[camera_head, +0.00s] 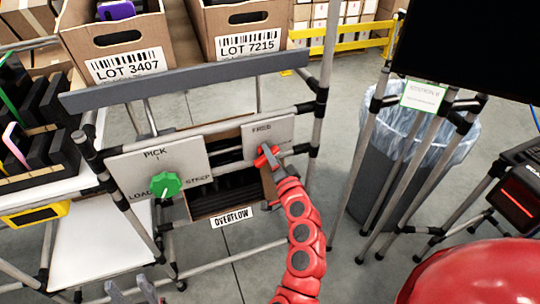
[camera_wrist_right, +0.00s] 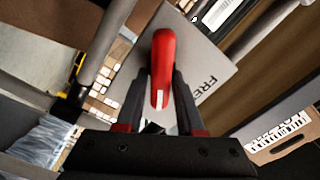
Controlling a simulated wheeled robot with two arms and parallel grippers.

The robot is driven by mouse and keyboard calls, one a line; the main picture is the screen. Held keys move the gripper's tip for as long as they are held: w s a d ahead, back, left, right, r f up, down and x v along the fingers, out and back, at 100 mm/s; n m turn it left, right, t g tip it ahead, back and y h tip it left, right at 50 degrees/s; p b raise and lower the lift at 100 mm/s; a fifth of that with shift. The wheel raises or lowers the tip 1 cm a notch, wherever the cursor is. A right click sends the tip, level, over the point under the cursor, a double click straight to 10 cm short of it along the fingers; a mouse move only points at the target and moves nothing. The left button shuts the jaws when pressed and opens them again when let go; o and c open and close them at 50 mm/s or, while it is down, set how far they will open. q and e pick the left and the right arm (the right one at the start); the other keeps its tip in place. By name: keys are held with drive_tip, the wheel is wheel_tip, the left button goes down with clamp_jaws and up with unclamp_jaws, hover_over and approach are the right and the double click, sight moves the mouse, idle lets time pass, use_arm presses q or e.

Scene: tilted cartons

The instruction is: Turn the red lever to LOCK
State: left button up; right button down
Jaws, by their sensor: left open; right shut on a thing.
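The red lever (camera_head: 262,160) is on a pale plate (camera_head: 268,130) marked FREE, on the right part of the rack frame. In the right wrist view the lever (camera_wrist_right: 163,55) is a red handle with a white mark near its end, standing between the two dark fingers. My right gripper (camera_wrist_right: 160,80) is shut on it. The red arm behind the right gripper covers part of the plate in the head view, and no LOCK marking is readable. My left gripper (camera_head: 132,291) is open and empty at the bottom left, apart from the rack.
Cartons LOT 3407 (camera_head: 112,40) and LOT 7215 (camera_head: 235,20) tilt above a grey rail (camera_head: 190,80). A lined bin (camera_head: 400,170) stands to the right.

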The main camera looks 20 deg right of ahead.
drive_tip(key=m, duration=0.3)
drive_tip(key=f+m, duration=0.1)
drive_tip(key=m, duration=0.2)
drive_tip(key=shift+m, duration=0.3)
idle(0.4)
drive_tip(key=c, duration=0.7)
unclamp_jaws()
drive_tip(key=shift+r, duration=0.1)
